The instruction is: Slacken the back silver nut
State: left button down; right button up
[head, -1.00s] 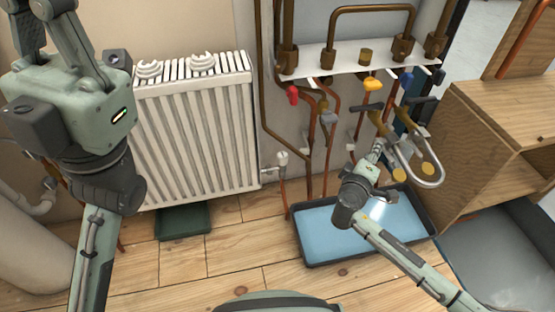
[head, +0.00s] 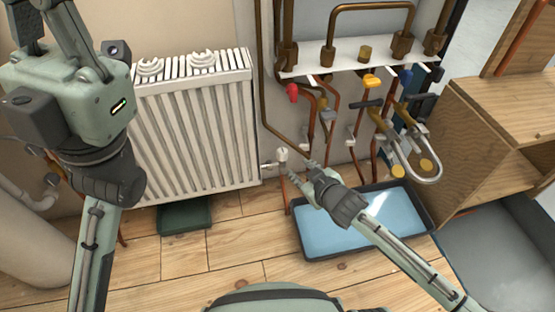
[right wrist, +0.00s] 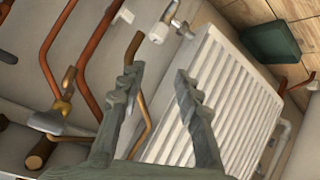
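My right gripper (head: 302,178) is open and empty in front of the pipes, above the left edge of the blue tray. It also shows in the right wrist view (right wrist: 156,80), its fingers apart. Near its tips is the white-capped radiator valve (head: 281,155), with a small silver fitting (right wrist: 181,26) beside it. A silver-grey fitting (head: 327,115) sits on a pipe under the white shelf. I cannot tell which silver part is the back nut. My left gripper (head: 48,10) points up at the top left. Its tips are cut off by the frame edge.
Copper pipes (head: 310,140) hang below the white shelf (head: 345,55) with red, yellow and blue handles. The white radiator (head: 195,130) stands left and the wooden cabinet (head: 480,140) right. A blue tray (head: 300,247) lies on the floor. The front floor is clear.

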jog(key=s+a+r+m+y, duration=0.1)
jog(key=a+r+m+y, duration=0.1)
jog(key=a+r+y, duration=0.2)
jog(key=shift+s+a+r+m+t+y+p, duration=0.3)
jog(key=shift+s+a+r+t+y, duration=0.1)
jog(key=shift+a+r, duration=0.9)
